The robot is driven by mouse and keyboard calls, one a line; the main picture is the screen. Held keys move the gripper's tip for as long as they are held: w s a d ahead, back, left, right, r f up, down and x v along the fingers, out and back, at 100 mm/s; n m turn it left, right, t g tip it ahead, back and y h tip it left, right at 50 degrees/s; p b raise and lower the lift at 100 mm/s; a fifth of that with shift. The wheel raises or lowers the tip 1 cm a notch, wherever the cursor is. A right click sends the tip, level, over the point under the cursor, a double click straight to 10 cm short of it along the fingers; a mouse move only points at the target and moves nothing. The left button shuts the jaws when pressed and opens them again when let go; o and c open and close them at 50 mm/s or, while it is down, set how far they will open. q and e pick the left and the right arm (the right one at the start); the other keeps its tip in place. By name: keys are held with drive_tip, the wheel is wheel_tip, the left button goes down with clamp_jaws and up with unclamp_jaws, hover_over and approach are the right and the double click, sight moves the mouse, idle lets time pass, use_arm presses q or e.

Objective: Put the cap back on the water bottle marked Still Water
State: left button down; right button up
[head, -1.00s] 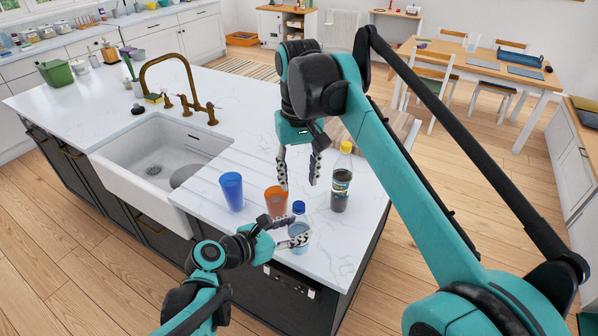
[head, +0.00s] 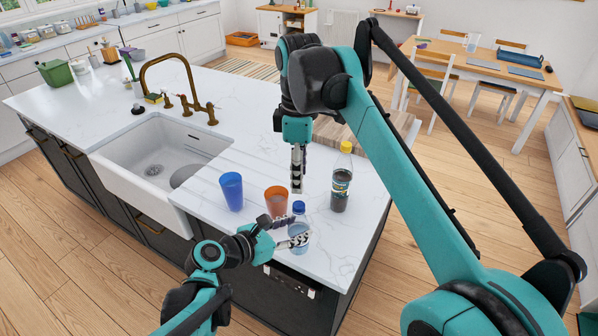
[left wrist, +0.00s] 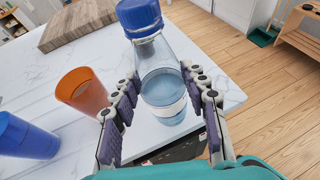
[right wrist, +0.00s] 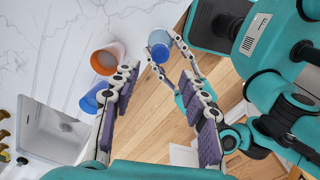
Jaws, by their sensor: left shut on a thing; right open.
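A clear bottle with a blue cap (head: 299,207) stands upright near the island's front edge. The cap sits on its neck and also shows in the left wrist view (left wrist: 139,14) and the right wrist view (right wrist: 160,53). I cannot read any marking on the bottle. My left gripper (head: 292,236) is shut around the bottle's body (left wrist: 163,93), with one finger on each side. My right gripper (head: 297,188) points down above and just behind the cap. It is open and empty, its fingers (right wrist: 160,72) apart with the bottle seen beyond them.
An orange cup (head: 276,200) and a blue cup (head: 231,191) stand left of the bottle. A dark bottle with a yellow cap (head: 341,180) stands to its right, close to my right gripper. A wooden board (head: 340,131) lies behind. The sink (head: 155,152) is farther left.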

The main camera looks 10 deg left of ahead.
sight(299, 205)
drive_tip(key=shift+f, duration=4)
